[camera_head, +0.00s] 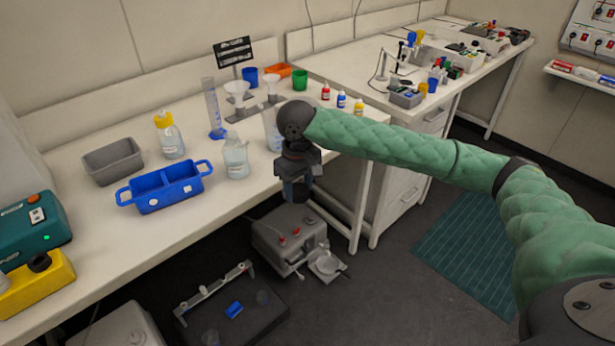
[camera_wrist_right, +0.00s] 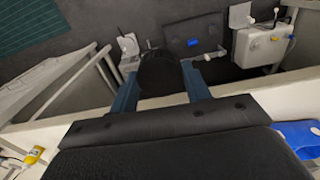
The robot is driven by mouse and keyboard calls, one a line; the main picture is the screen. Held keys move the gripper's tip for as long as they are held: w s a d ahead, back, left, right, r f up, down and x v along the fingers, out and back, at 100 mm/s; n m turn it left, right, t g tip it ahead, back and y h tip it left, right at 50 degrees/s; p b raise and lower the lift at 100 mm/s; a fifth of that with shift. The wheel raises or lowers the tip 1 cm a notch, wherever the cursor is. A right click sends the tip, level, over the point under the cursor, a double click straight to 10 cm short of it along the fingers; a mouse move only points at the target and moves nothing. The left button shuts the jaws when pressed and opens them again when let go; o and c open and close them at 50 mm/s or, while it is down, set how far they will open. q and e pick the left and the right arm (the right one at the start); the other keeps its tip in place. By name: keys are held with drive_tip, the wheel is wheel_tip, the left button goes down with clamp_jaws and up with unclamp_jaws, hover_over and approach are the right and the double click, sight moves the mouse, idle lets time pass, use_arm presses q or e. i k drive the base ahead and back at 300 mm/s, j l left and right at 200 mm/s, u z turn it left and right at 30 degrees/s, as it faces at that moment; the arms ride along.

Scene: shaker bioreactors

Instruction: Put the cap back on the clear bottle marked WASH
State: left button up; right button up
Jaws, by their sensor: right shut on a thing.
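My right gripper (camera_head: 298,188) points down just off the bench's front edge, to the right of the clear bottles. In the right wrist view its blue fingers are shut on a dark round cap (camera_wrist_right: 160,72). A clear bottle (camera_head: 236,160) without a visible cap stands upright on the bench, left of the gripper and apart from it. Another clear vessel (camera_head: 271,130) stands behind it, partly hidden by my wrist. A clear bottle with a yellow top (camera_head: 170,138) stands farther left. The WASH lettering is too small to read. My left gripper is out of view.
A blue two-part tray (camera_head: 140,197) and a grey bin (camera_head: 113,160) lie left of the bottles. A measuring cylinder (camera_head: 213,110) and funnels (camera_head: 237,95) stand behind. Small dropper bottles (camera_head: 341,99) stand at the back right. A grey machine (camera_head: 290,240) sits below the bench edge.

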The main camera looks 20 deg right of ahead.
sight(233, 151)
drive_tip(key=l, duration=1.8)
drive_tip(key=i+l, duration=0.1)
drive_tip(key=l, duration=1.7)
drive_tip(key=u, duration=1.25)
